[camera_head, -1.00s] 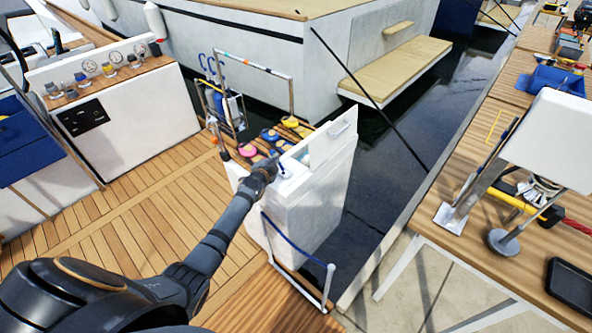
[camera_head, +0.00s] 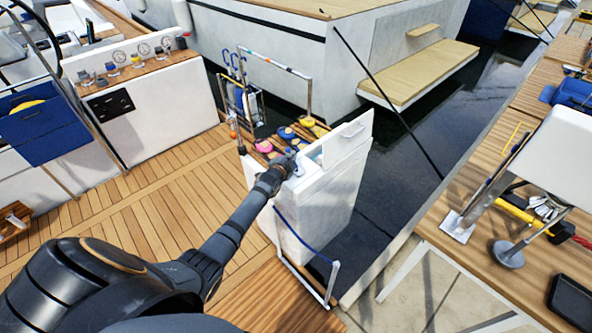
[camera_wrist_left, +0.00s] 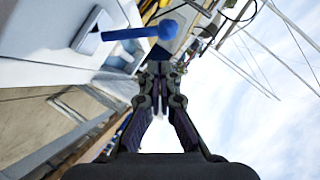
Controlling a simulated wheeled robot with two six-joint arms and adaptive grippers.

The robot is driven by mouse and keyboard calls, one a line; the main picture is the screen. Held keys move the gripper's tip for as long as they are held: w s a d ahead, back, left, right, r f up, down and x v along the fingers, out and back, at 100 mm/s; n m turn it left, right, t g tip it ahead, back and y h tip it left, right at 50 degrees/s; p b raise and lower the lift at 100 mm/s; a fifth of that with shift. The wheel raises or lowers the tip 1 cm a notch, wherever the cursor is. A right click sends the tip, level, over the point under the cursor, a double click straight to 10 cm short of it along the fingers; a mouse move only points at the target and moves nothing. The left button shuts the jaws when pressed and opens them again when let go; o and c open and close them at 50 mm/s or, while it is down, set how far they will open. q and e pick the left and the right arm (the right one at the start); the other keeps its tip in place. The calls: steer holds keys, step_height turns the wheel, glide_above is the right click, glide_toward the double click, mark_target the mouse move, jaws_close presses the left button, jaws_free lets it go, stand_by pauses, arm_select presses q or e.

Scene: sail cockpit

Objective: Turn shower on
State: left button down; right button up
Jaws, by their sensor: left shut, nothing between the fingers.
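A white locker (camera_head: 318,205) with its lid raised (camera_head: 345,137) stands at the edge of the wooden deck. My left gripper (camera_head: 290,163) is at the near left top edge of this locker, its fingers shut and empty. In the left wrist view, my left gripper (camera_wrist_left: 157,70) points past a white moulded surface. A blue rod with a rounded blue end (camera_wrist_left: 150,32) sticks out of a recess there, above the fingertips and apart from them in the picture. It looks like a lever or shower handle; I cannot tell which. My right gripper is not in view.
Several coloured rope coils (camera_head: 288,133) lie behind the locker, beside a metal rail (camera_head: 309,95). Open teak deck (camera_head: 130,215) lies to the left. A cluttered wooden workbench (camera_head: 470,235) stands at the right, past dark water.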

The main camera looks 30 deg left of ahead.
arm_select(q)
steer(key=b+v, duration=0.1)
steer(key=v, duration=0.9)
steer(key=shift+r, duration=0.4)
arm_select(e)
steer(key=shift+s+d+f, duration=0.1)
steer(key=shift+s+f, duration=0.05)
